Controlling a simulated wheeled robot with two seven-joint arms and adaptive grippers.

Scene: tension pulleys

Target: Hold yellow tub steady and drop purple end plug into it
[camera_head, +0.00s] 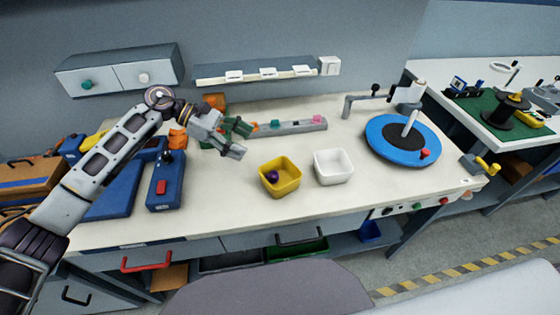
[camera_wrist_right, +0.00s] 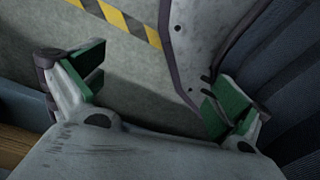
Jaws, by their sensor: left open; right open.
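The yellow tub (camera_head: 282,189) stands upright on the pale workbench in the head view. A small round purple end plug (camera_head: 272,176) lies inside it, toward its left side. My left gripper (camera_head: 240,140) is open and empty, behind and to the left of the tub, apart from it and pointing right. My right gripper (camera_wrist_right: 155,95) shows only in the right wrist view. It is open with green pads wide apart and nothing between them, over the floor and away from the bench top.
A white tub (camera_head: 333,180) stands just right of the yellow one. A grey rail (camera_head: 290,127) with coloured pieces lies behind. A blue turntable (camera_head: 385,145) is at the right, and a blue box with a red switch (camera_head: 163,185) at the left. Bench front is clear.

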